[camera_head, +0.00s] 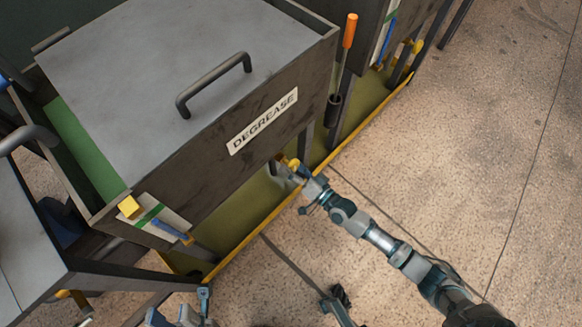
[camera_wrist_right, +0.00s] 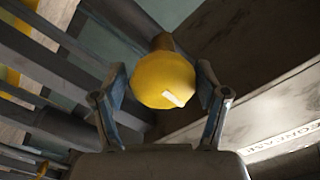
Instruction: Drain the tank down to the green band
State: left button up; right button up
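The grey DEGREASE tank (camera_head: 180,90) stands at the left under a lid with a dark handle (camera_head: 213,85). Green shows along its uncovered left strip (camera_head: 80,145). A white gauge plate on its front has a yellow block (camera_head: 130,207), a green band (camera_head: 148,216) and a blue piece (camera_head: 168,229). My right gripper (camera_head: 290,171) is at a yellow knob (camera_head: 293,163) below the tank's front. In the wrist view, my right gripper's fingers (camera_wrist_right: 162,85) stand open on either side of the round yellow knob (camera_wrist_right: 164,80), very close to it. My left gripper cannot be made out clearly among parts at the bottom edge.
A yellow-edged floor tray (camera_head: 262,224) runs beneath the tank. An orange-handled tool (camera_head: 349,32) stands at the tank's right corner. Another tank (camera_head: 355,25) with a gauge is behind it, and a grey table-like surface (camera_head: 25,250) is at left. Concrete floor at right is clear.

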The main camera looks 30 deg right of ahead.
jog(key=shift+o, duration=0.3)
jog(key=shift+s+f, duration=0.15)
jog(key=shift+s, duration=0.1)
jog(key=v, duration=1.1)
jog(key=shift+s+d, duration=0.2)
jog(key=shift+s, duration=0.05)
